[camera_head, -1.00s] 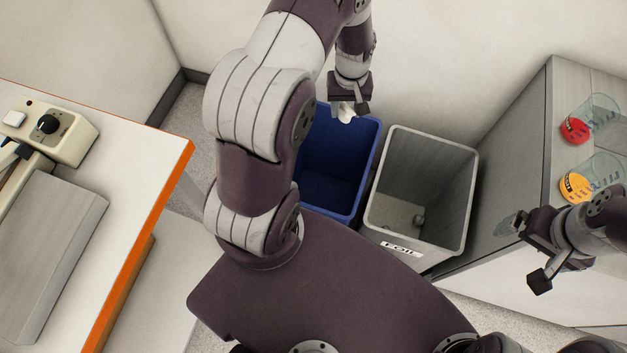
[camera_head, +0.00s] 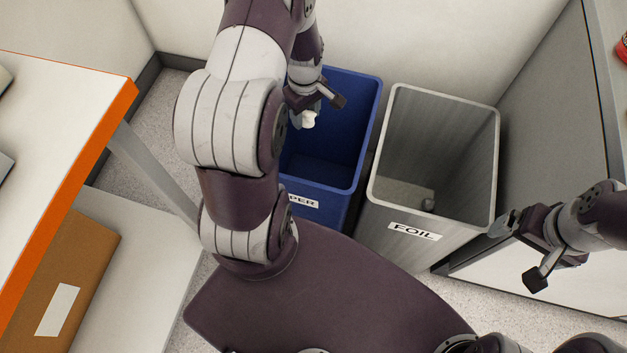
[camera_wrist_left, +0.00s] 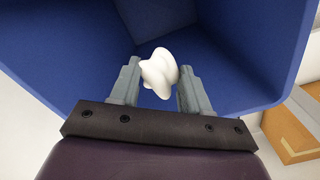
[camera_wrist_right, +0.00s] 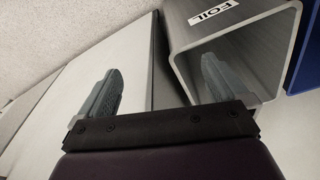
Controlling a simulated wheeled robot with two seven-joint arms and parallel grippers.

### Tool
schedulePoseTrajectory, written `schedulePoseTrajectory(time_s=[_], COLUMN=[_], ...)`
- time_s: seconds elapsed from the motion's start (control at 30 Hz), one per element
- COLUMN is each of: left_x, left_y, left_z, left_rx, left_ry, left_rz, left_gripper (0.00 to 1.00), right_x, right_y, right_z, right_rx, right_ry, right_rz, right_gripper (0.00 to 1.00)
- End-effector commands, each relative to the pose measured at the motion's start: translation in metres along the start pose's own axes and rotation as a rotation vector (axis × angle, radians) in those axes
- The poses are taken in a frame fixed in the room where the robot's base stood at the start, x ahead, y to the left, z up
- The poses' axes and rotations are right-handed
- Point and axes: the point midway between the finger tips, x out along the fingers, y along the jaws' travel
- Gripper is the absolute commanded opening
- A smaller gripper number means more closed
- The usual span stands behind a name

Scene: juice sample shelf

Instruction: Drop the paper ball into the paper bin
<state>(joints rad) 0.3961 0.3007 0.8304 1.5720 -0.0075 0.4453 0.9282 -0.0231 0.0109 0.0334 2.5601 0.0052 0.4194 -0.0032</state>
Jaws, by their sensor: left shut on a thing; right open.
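The white crumpled paper ball (camera_head: 309,119) is between the fingers of my left gripper (camera_head: 306,112), which is shut on it. The blue paper bin (camera_head: 365,120) has a label partly hidden by my arm, with "PER" readable. The ball is over the bin's opening in the head view. The left wrist view shows the ball (camera_wrist_left: 159,73) between the fingertips of my left gripper (camera_wrist_left: 157,85), with the blue bin's inside walls (camera_wrist_left: 215,60) beyond it. My right gripper (camera_head: 520,248) is open and empty at the right, near the grey bin's outer side.
A grey cabinet (camera_head: 560,90) is at the right. A white table with an orange edge (camera_head: 70,190) is at the left, with a cardboard box (camera_head: 85,262) below.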

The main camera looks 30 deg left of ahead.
Motion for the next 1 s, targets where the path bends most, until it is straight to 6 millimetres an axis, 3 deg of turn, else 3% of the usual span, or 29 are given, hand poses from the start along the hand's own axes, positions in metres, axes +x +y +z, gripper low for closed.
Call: schedulePoseTrajectory(time_s=[0.23, 0.27, 0.33, 0.67, 1.0], left_x=[0.001, 0.001, 0.001, -0.005, -0.091], left_y=[0.000, 0.000, 0.000, 0.000, 0.001], left_z=[0.000, 0.000, 0.000, 0.000, -0.001], left_rx=[0.001, 0.001, 0.001, 0.001, 0.001], left_ry=[0.000, 0.000, 0.000, 0.001, 0.002], left_rz=[0.000, 0.000, 0.000, 0.001, 0.003], left_gripper=[0.17, 0.56, 0.76, 0.76, 0.76], right_x=[0.001, 0.001, 0.001, -0.002, -0.031], right_y=[0.000, 0.000, 0.000, 0.000, 0.000], right_z=[0.000, 0.000, 0.000, 0.000, -0.004], right_rx=[0.000, 0.000, 0.000, 0.000, 0.000], right_ry=[0.001, 0.001, 0.001, 0.000, 0.000], right_rz=[0.000, 0.000, 0.000, 0.000, 0.000], right_gripper=[1.00, 1.00, 1.00, 1.00, 1.00])
